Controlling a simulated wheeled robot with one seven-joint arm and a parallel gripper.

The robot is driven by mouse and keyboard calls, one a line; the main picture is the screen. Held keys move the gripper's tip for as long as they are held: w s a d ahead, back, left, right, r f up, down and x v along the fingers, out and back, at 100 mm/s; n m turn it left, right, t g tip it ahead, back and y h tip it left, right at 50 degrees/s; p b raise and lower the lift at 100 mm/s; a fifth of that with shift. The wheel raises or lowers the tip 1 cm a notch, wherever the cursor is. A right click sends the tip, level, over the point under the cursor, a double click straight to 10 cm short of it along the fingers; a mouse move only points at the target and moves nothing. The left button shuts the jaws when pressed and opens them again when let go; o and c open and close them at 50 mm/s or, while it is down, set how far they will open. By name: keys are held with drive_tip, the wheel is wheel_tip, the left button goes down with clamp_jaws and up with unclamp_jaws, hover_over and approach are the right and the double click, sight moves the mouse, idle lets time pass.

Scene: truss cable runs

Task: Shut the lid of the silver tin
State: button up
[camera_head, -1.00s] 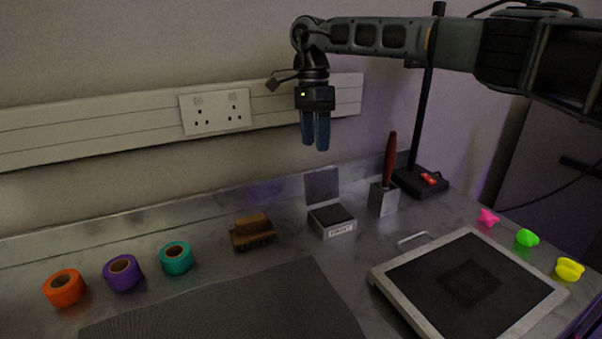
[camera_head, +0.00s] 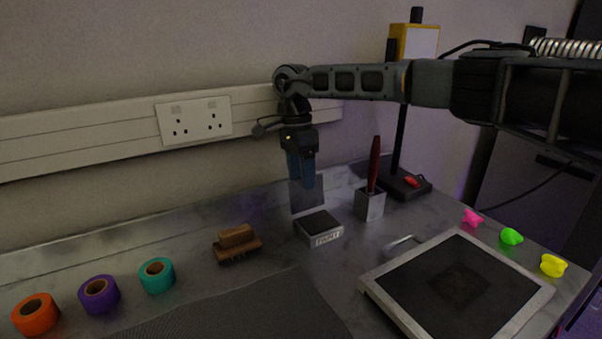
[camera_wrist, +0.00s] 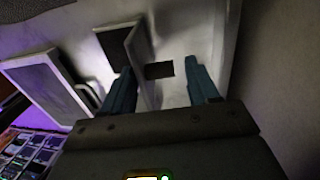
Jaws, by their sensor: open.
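The silver tin (camera_head: 318,238) stands on the bench, a small square box with a dark top surface and a lettered front label. Its lid (camera_head: 303,208) stands upright at the back, so the tin is open. My gripper (camera_head: 301,186) points down just above and in front of the lid, its blue fingers covering part of it. In the wrist view my gripper (camera_wrist: 163,88) is open, with its fingers apart. The lid (camera_wrist: 142,62) shows there as an upright panel between the fingers, nearer the left one. Whether a finger touches it cannot be told.
A metal cup (camera_head: 369,205) with a red-handled tool stands right of the tin. A wooden brush (camera_head: 237,243) is on its left. A framed dark tray (camera_head: 455,285) lies front right, a grey mat (camera_head: 240,315) front left. A lamp post's base (camera_head: 405,184) stands behind.

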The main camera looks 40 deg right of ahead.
drive_tip(key=shift+c, duration=0.3)
clamp_jaws()
